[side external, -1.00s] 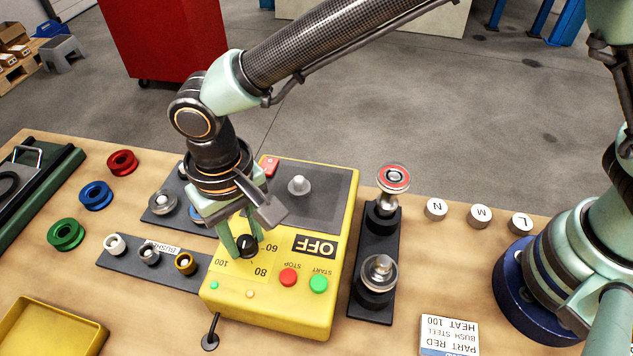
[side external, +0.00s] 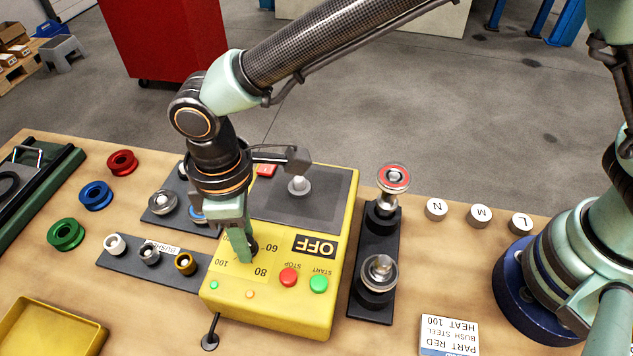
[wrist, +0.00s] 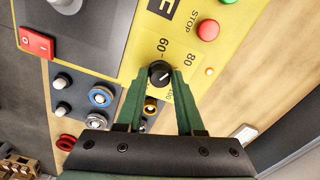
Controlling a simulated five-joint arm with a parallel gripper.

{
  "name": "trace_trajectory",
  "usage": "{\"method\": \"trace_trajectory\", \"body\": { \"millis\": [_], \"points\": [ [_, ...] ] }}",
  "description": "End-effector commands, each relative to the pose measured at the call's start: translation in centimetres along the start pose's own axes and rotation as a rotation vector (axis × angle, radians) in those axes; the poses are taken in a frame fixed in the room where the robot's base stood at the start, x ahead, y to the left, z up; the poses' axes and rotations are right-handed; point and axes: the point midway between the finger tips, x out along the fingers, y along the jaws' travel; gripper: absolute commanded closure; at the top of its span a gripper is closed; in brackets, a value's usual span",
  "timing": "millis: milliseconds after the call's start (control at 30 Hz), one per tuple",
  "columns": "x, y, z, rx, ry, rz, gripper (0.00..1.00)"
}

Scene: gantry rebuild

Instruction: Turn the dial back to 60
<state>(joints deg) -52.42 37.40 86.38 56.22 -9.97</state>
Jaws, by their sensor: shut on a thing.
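The black dial (wrist: 159,72) sits on the yellow control box (side external: 222,307), ringed by the marks 60, 80 and 100. My gripper (wrist: 159,76) points down at the box, its two green fingers on either side of the dial and shut on it. In the side view, my gripper (side external: 249,256) hides most of the dial. A pale pointer line shows on the dial in the wrist view, but I cannot read its exact mark. The box's display (side external: 316,246) reads OFF.
Red stop (side external: 288,277) and green start (side external: 318,284) buttons sit close to the dial. A red switch (wrist: 37,42) and a grey plate with a peg (side external: 299,185) are also on the box. A dark stand with posts (side external: 357,292) stands beside it; a bushing rack (side external: 130,262) lies left.

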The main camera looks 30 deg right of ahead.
Motion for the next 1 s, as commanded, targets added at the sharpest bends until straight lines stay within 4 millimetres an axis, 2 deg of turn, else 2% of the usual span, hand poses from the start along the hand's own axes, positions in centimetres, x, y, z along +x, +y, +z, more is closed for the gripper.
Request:
{"method": "trace_trajectory", "body": {
  "millis": [600,1000],
  "points": [
    [-0.21,0.0,0.0,-0.548,0.0,0.0,1.0],
    [-0.22,0.0,0.0,-0.731,0.0,0.0,1.0]
  ]
}}
